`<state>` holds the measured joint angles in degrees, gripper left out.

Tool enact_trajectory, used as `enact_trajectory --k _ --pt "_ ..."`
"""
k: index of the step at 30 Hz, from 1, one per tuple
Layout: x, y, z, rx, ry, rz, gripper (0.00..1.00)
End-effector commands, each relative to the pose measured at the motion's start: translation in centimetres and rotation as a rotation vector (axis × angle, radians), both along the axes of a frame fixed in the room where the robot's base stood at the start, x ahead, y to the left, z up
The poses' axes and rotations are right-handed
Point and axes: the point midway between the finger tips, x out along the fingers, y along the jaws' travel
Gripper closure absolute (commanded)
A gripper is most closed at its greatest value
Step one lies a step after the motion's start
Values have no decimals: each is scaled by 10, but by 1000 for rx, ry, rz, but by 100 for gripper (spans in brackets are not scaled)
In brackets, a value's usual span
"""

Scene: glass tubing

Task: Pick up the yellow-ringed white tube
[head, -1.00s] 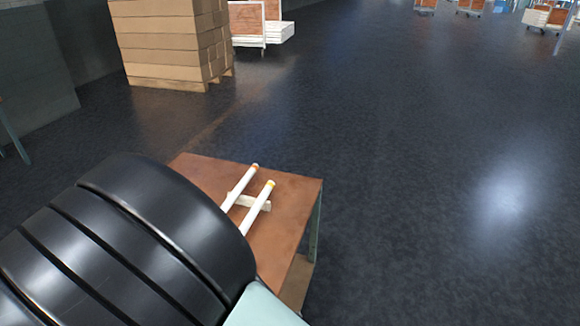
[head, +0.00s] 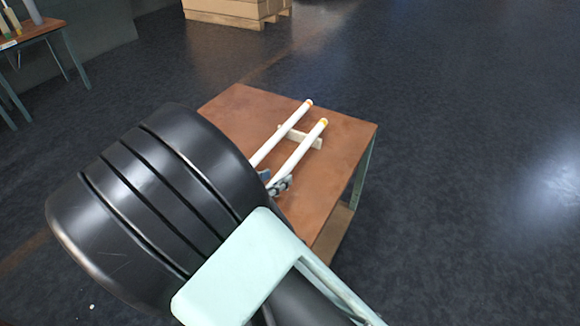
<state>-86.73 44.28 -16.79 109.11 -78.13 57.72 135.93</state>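The yellow-ringed white tube (head: 303,150) lies on the brown table, the right one of two parallel tubes. Its far end, with the yellow ring, rests over a pale support block (head: 317,142). The other white tube (head: 281,133), with an orange ring at its far end, lies to its left. My gripper (head: 276,181) is at the near part of the yellow-ringed tube, its dark fingers seeming to lie on either side of it. My black arm hides most of the gripper and the near ends of both tubes. I cannot tell whether the fingers touch the tube.
The brown table (head: 345,137) has bare top behind and right of the tubes. Boxes on a pallet (head: 232,10) stand at the back. Another table (head: 38,30) with upright items is at the far left. Dark floor is clear on the right.

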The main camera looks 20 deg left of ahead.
Motion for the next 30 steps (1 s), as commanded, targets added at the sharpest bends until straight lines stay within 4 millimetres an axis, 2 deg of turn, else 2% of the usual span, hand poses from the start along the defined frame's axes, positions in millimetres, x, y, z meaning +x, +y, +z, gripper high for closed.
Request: enact_trajectory --k 3,10,21,30 --pt "15 -3 -7 0 -1 -2 61" --pt "18 -2 -7 1 0 1 61" --pt "17 -2 -7 1 0 0 100" --pt "17 -2 -6 1 0 0 100"
